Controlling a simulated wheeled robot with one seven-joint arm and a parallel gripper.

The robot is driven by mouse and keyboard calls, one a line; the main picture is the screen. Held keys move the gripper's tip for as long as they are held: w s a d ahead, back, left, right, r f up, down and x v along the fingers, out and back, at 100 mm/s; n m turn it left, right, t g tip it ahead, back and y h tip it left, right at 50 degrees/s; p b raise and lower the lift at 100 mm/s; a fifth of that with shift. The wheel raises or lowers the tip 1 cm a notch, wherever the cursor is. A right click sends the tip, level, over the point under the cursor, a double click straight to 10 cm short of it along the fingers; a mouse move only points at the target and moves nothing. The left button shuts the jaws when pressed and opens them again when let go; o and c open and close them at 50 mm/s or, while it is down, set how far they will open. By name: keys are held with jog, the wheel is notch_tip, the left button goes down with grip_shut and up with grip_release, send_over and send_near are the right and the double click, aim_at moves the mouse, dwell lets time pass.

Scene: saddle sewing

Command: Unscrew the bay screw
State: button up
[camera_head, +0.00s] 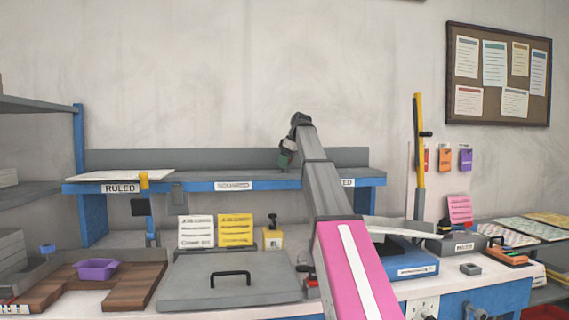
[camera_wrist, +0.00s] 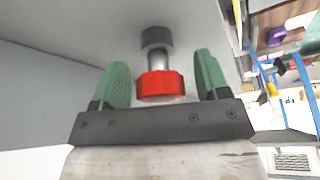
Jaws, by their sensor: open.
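The bay screw (camera_wrist: 160,86) shows in the wrist view, with a red faceted head, a metal shank and a dark collar against a grey surface. My gripper (camera_wrist: 161,64) is open, with one green finger on each side of the screw. Gaps show between the fingers and the red head, so it is not gripped. I cannot make out the screw in the head view.
My arm crosses the middle of the bench and hides part of the shelf. Below stand white and yellow cards (camera_head: 196,232) and a grey lid with a black handle (camera_head: 230,281). A yellow-handled lever (camera_head: 419,150) rises at the right. The wall above the shelf is clear.

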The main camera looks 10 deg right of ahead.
jog(key=m, duration=0.2)
jog(key=m+t+h, duration=0.1)
jog(key=m, duration=0.1)
jog(key=shift+m+t, duration=0.3)
jog(key=shift+m, duration=0.1)
jog(key=m+h, duration=0.1)
jog(key=m, duration=0.1)
jog(key=m+t, duration=0.1)
jog(key=m, duration=0.2)
jog(key=shift+h, duration=0.4)
